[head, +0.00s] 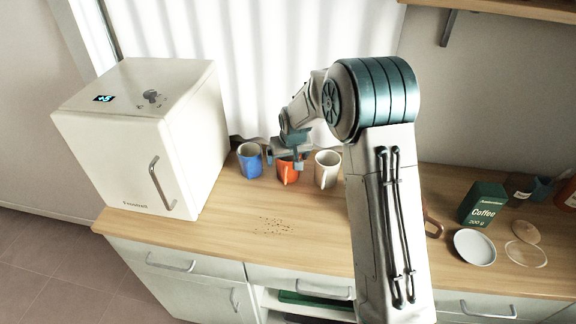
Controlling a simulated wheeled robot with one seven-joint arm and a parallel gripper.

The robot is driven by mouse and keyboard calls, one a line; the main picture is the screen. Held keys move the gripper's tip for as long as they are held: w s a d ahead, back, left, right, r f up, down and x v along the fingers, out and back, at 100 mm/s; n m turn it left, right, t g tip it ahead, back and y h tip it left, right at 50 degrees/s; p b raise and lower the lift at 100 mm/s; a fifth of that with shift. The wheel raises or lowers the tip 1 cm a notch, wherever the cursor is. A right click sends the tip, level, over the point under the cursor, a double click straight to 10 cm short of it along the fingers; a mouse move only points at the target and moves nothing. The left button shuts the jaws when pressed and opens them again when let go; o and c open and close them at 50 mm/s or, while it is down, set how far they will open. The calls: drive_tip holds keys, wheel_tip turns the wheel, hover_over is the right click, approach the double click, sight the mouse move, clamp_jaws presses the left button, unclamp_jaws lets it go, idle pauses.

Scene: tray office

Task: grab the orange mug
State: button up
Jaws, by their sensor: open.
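The orange mug (287,173) stands upright on the wooden counter, between a blue mug (250,161) on its left and a white mug (327,170) on its right. My gripper (284,163) is open at the orange mug's upper part, with a finger on either side in the picture. It covers much of the mug's rim. I cannot tell whether the fingers touch the mug. My arm comes in from the right and hides part of the counter.
A white mini fridge (146,140) stands at the left. Dark crumbs (272,225) lie on the counter (215,232) in front of the mugs. Right of my arm are a green coffee box (483,204), a white plate (474,247) and a round lid (526,254). The front middle counter is mostly free.

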drive_tip(key=shift+w+f, duration=0.1)
drive_tip(key=shift+f, duration=0.1)
drive_tip(key=c, duration=1.3)
